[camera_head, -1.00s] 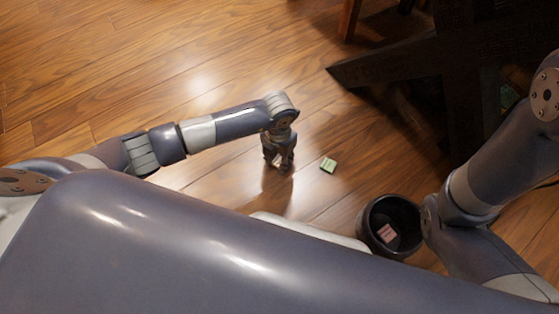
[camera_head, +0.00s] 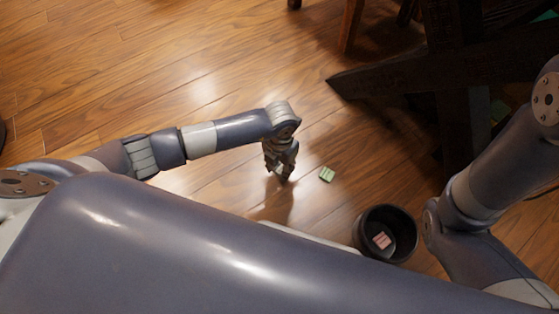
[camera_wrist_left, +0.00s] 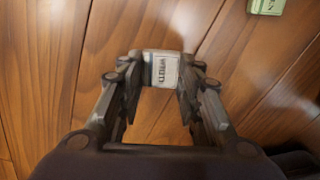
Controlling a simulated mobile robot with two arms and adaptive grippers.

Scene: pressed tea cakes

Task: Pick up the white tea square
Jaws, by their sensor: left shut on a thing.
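The white tea square (camera_wrist_left: 162,70) shows in the left wrist view between my left fingertips, with dark lettering on its face. My left gripper (camera_head: 281,175) is shut on it; in the left wrist view the two fingers (camera_wrist_left: 161,80) touch its sides. In the head view the square is mostly hidden by the fingers, and its height above the floor is hard to tell. My right gripper is not in view; only part of my right arm shows at the right.
A green tea square (camera_head: 327,174) lies on the wooden floor (camera_head: 180,60) just right of my left gripper. A dark round pot (camera_head: 362,232) holds a pink square (camera_head: 382,240). Dark furniture legs (camera_head: 390,78) stand at the upper right. The floor at upper left is clear.

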